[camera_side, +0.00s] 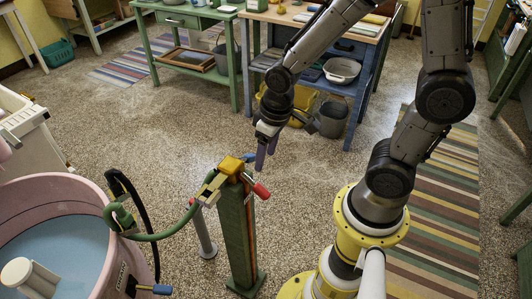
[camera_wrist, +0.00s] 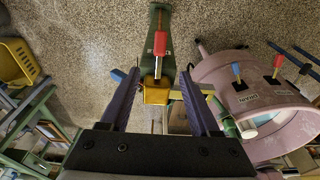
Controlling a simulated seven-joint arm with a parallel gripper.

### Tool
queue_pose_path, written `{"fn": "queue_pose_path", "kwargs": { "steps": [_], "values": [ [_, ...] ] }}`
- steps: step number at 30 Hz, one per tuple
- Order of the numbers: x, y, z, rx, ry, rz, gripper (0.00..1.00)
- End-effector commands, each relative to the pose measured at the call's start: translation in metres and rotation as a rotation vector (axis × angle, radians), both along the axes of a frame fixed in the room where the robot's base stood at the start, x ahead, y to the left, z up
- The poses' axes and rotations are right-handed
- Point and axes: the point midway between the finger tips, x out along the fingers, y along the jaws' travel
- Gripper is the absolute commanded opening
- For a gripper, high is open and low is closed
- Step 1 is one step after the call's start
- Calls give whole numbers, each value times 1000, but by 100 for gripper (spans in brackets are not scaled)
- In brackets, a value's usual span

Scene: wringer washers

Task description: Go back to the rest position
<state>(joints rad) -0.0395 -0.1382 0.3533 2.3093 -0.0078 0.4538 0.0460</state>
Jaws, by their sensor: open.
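My gripper (camera_side: 266,148) hangs above the floor just behind and right of the top of a green post (camera_side: 237,235) in the side view. Its two purple fingers point down, are spread apart and hold nothing. In the wrist view my gripper (camera_wrist: 159,74) shows its fingers on either side of the picture's middle, with a yellow block (camera_wrist: 156,95) seen between them. The same yellow block (camera_side: 231,167) sits on top of the post, with a red handle (camera_side: 261,190) beside it. The contact distance between fingers and block cannot be told.
A pink tub (camera_side: 88,196) with bluish water stands at left, with a green hose (camera_side: 165,236) running to the post top. A green table (camera_side: 172,19) and a blue-legged bench (camera_side: 376,30) stand behind. A striped rug (camera_side: 440,200) lies right; open floor (camera_side: 150,120) lies between.

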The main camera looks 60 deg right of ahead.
Motion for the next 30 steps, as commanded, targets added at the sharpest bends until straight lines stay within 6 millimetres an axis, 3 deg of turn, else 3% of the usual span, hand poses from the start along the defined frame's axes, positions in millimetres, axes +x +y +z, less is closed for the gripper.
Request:
{"fn": "queue_pose_path", "kwargs": {
  "steps": [4, 7, 10, 13, 15, 19, 22, 25, 30],
  "values": [
    [1, 0, 2, 0, -7, -2, 62],
    [6, -1, 17, 2, -61, -6, 62],
    [11, -3, 51, 6, -168, -13, 62],
    [2, -5, 92, 8, -274, -18, 62],
    [-12, -7, 118, 7, -333, -20, 62],
    [-46, -9, 152, 5, -406, -19, 62],
    [-72, -10, 163, 2, -424, -16, 62],
    [-95, -10, 161, -1, -392, -9, 62],
    [-106, -10, 152, -3, -327, -1, 62]
  ]
}}
